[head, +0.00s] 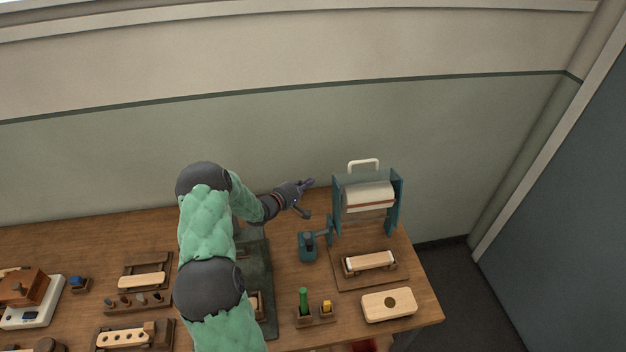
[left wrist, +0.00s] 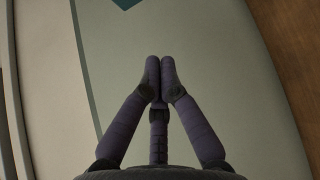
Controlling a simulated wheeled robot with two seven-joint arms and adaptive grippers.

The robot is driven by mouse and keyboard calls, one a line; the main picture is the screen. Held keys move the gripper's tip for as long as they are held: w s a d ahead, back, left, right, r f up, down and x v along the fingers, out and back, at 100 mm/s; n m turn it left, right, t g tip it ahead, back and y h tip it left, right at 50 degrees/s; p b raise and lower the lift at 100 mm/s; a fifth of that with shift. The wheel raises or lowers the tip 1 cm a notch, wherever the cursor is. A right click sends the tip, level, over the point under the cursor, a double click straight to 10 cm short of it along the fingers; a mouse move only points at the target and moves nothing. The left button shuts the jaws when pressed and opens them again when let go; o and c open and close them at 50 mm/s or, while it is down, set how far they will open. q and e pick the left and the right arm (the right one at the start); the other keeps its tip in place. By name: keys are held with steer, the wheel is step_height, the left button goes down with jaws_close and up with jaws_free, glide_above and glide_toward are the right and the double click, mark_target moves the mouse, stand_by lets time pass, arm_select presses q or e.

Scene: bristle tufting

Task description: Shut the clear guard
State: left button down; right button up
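The clear guard (head: 349,179) is a see-through panel with a white handle (head: 363,164) on top. It is on the teal machine (head: 396,196) at the table's right back, and the handle stands up at the top. I cannot tell the panel's exact tilt. My left gripper (head: 307,198) is left of the machine, apart from it and the handle. The guard is not recognisable there. My right gripper is not in view.
A white roller (head: 369,196) sits inside the machine. A teal lever block (head: 308,247) stands just left of it. In front are a brush on a wooden stand (head: 370,262), a wooden block (head: 389,304) and a small tool holder (head: 315,317). The wall is close behind.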

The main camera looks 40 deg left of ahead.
arm_select(q)
steer(key=w+d+p, duration=0.1)
steer(key=w+d, duration=0.2)
steer(key=w, duration=0.3)
steer(key=shift+d+f, duration=0.2)
steer(key=shift+f, duration=0.1)
stand_by(0.5)
